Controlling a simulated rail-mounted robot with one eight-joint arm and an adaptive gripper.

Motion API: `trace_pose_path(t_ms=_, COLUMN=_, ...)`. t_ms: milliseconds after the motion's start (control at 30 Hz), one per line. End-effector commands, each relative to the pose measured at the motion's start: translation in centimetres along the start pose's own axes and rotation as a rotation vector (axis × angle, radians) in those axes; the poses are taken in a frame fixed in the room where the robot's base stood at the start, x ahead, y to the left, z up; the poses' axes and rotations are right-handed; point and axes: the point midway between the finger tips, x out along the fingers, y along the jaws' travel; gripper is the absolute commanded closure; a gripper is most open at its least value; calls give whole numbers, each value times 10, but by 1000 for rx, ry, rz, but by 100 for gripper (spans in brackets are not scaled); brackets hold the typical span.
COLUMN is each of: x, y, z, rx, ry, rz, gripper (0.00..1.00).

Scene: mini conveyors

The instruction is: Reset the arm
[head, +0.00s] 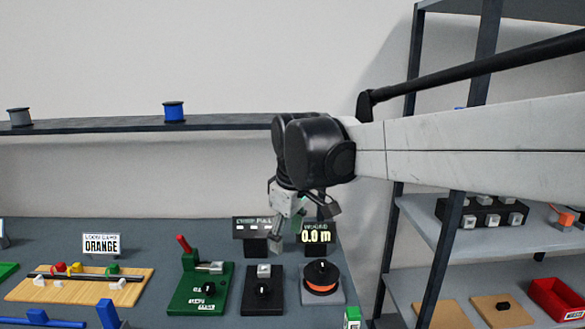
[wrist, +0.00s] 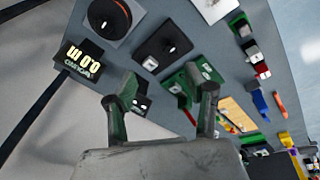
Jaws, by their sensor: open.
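My gripper (head: 306,222) hangs from the arm in front of the wall, above the back of the bench, near the counter display reading "0.0 m" (head: 316,237). In the wrist view the two fingers of my gripper (wrist: 162,95) are spread apart with nothing between them. Below it on the bench stand the green press with a red lever (head: 198,292), a black box with a knob (head: 262,294) and the orange spool device (head: 321,283). The counter display also shows in the wrist view (wrist: 82,60).
A wooden board with coloured pegs (head: 80,285) and an "ORANGE" sign (head: 101,243) are at left. A wall shelf (head: 140,124) holds a blue spool (head: 174,111) and a grey spool (head: 20,117). A grey rack (head: 440,218) stands at right, with a red bin (head: 556,296).

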Motion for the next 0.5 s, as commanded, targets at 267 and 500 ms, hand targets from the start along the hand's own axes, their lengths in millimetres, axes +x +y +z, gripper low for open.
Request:
trace_pose_path(t_ms=267, x=-23, y=0, z=92, rx=263, ry=73, rz=78, gripper=51)
trace_pose_path(t_ms=500, x=-28, y=-12, z=167, rx=486, ry=143, rz=142, gripper=51)
